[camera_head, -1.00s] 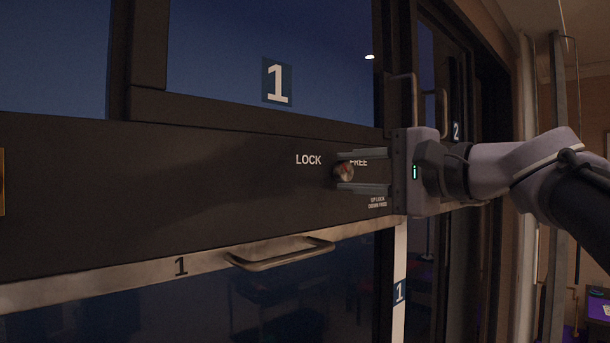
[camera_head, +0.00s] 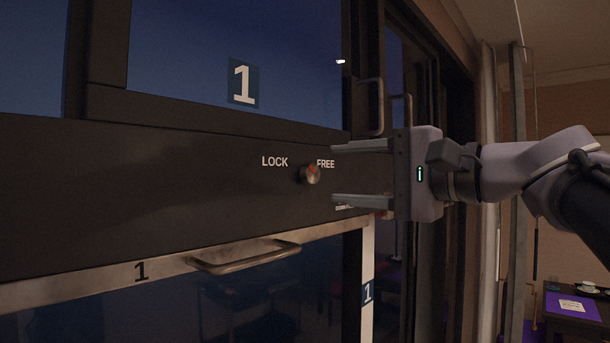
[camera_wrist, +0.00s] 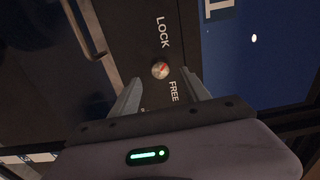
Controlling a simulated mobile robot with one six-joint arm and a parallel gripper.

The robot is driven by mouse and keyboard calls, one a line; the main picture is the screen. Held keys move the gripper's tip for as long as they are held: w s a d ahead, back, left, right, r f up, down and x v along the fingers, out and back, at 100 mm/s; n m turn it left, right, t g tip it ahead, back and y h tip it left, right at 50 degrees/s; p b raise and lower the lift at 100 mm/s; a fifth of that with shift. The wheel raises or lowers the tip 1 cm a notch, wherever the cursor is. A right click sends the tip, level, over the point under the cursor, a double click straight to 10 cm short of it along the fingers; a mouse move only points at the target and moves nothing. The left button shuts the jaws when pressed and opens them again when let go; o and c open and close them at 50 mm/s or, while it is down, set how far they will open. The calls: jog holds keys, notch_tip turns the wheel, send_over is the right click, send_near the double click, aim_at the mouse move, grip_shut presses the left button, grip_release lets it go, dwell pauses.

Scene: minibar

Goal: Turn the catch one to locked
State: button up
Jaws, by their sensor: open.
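The catch one knob (camera_head: 309,174) is a small round metal knob with a red mark, on the dark panel between the white words LOCK and FREE. The red mark is on its upper right side, towards FREE, in the head view. The knob also shows in the wrist view (camera_wrist: 160,70). My gripper (camera_head: 333,174) is open and empty, just right of the knob, with one finger above and one below its height. In the wrist view, my gripper's fingers (camera_wrist: 160,78) are apart on either side below the knob, not touching it.
A metal handle (camera_head: 245,259) sticks out from the rail marked 1, below the knob. Upright handles (camera_head: 378,107) are behind my gripper. A dark table with a purple mat (camera_head: 573,306) stands at the lower right.

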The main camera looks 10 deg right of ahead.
jog(key=v, duration=1.2)
jog(key=shift+s, duration=0.1)
